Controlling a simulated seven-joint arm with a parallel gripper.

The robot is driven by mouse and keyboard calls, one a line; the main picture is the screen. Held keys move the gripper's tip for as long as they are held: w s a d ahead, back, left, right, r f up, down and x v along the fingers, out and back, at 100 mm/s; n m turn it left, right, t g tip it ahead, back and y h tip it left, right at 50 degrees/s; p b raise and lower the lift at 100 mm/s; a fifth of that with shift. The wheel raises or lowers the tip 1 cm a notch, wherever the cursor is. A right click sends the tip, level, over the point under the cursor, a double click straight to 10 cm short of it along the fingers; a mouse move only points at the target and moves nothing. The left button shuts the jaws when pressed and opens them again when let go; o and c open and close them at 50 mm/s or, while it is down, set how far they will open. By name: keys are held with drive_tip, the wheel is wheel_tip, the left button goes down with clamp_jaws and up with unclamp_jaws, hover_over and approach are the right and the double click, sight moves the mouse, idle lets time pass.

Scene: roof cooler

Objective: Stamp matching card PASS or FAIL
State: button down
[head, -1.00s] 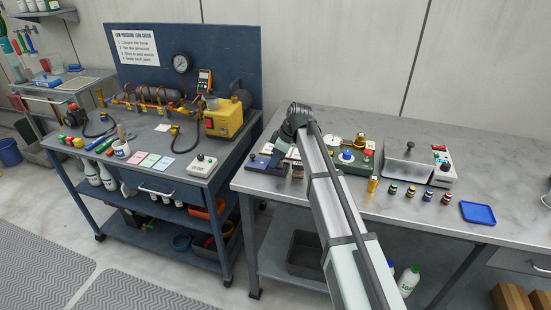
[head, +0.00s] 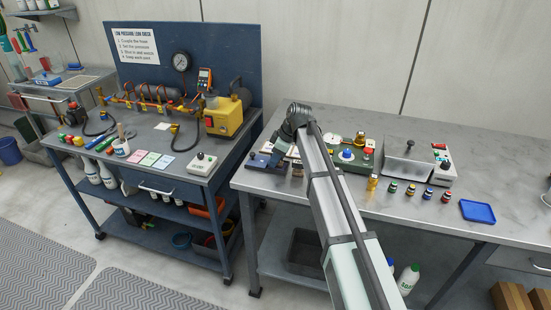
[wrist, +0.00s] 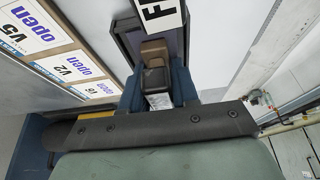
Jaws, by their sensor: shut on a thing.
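In the wrist view my gripper (wrist: 157,92) is shut on a small block with a brown and dark grey body (wrist: 155,52), probably a stamp. Its lower end is hidden. A white label (wrist: 160,14) with black letters beginning with F is just beyond it on a dark tray; the rest is cut off. At the left are white cards reading V5 open (wrist: 38,30), V2 open (wrist: 70,67) and V6 open (wrist: 98,88), on a tan backing. In the head view my gripper is at the left end of the right bench, largely hidden by my arm, near a blue item (head: 260,162).
The right bench (head: 480,208) holds a green unit with gauge (head: 347,156), a grey lidded box (head: 407,160), several small coloured-cap bottles (head: 410,190) and a blue tray (head: 478,211). The left bench holds pink, green and blue cards (head: 150,159) and a yellow unit (head: 224,118).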

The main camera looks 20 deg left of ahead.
drive_tip(key=shift+r, duration=3.5)
drive_tip(key=w, duration=0.3)
drive_tip(key=w+f, duration=0.1)
drive_tip(key=w, duration=0.5)
drive_tip(key=shift+w+a+f, duration=0.2)
drive_tip(key=shift+w, duration=0.05)
drive_tip(key=shift+w+f, duration=0.1)
drive_tip(key=shift+f, duration=2.55)
drive_tip(key=shift+f, duration=0.45)
drive_tip(key=shift+r, duration=0.1)
